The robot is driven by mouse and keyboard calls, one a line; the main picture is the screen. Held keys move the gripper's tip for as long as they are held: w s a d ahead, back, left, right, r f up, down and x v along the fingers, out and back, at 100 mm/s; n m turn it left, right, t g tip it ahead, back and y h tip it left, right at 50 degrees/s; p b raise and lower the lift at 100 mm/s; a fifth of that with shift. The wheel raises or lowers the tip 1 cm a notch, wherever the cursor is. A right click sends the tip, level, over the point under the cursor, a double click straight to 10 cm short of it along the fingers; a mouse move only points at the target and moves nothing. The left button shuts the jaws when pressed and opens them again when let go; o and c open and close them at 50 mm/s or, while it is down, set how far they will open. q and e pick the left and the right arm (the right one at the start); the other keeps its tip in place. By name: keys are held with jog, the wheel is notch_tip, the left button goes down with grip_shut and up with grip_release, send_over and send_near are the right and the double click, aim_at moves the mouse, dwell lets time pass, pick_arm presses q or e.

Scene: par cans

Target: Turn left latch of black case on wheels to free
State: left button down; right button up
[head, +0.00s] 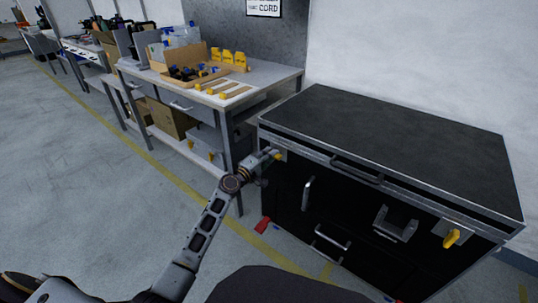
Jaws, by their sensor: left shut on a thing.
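The large black case (395,130) with metal edges stands at the right, its lid closed. My left gripper (277,156) is at the upper left corner of the case front, shut on the left latch. A little yellow shows at the fingertips; the gripper hides most of this latch, so its angle cannot be told. The right latch (453,238) has a yellow knob on a grey plate at the right of the front. My right gripper is not in view.
A lid handle (355,172) and several other metal handles are on the case front. A workbench (270,74) with a wooden tray and yellow parts stands behind, left of the case. Red pieces (262,224) show at the case's foot. The floor at left is clear.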

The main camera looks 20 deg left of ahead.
pick_arm(q)
jog(key=shift+a+n, duration=0.1)
jog(key=shift+n, duration=0.2)
jog(key=c, duration=1.4)
grip_release()
jog(key=shift+c, duration=0.2)
jog(key=shift+s+f, duration=0.1)
jog(key=v, duration=1.1)
jog(key=shift+s, duration=0.35)
jog(key=shift+a, duration=0.1)
